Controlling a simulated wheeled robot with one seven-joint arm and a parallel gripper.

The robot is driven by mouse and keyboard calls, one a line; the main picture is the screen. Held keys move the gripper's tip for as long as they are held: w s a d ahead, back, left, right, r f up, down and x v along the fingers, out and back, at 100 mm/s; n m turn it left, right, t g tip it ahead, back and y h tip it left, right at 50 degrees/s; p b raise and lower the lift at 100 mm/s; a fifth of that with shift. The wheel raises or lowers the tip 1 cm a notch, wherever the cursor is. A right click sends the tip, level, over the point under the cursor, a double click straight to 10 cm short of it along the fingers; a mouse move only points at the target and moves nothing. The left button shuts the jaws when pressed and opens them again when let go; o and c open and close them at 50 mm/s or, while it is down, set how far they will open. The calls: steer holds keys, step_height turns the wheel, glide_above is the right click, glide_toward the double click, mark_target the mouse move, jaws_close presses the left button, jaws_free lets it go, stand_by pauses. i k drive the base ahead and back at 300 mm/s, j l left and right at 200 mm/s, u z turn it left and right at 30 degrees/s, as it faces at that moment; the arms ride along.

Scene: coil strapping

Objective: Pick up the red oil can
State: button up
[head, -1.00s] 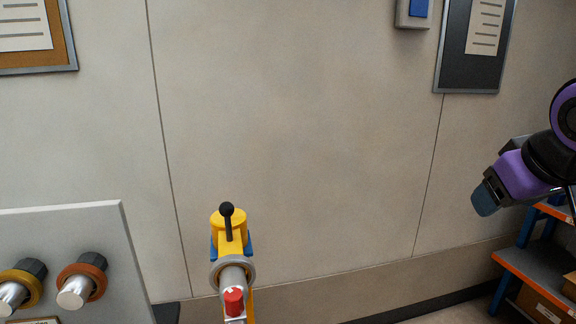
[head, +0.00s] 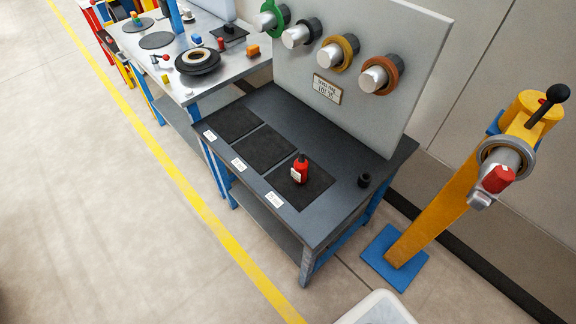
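A small red oil can (head: 301,171) with a dark top and a pale label stands upright on the nearest black mat (head: 286,190) of the dark workbench (head: 330,221). A small black cup-like part (head: 364,180) stands to its right, apart from it. My gripper is not in the head view now, so its opening and contents cannot be seen.
A grey panel (head: 440,60) with several ringed pegs rises behind the bench. A yellow post (head: 436,213) on a blue base stands to the right. A white bin (head: 378,310) shows at the bottom edge. Open floor (head: 90,220) lies left.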

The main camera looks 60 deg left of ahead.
mark_target(300, 172)
steer(key=u, duration=1.9)
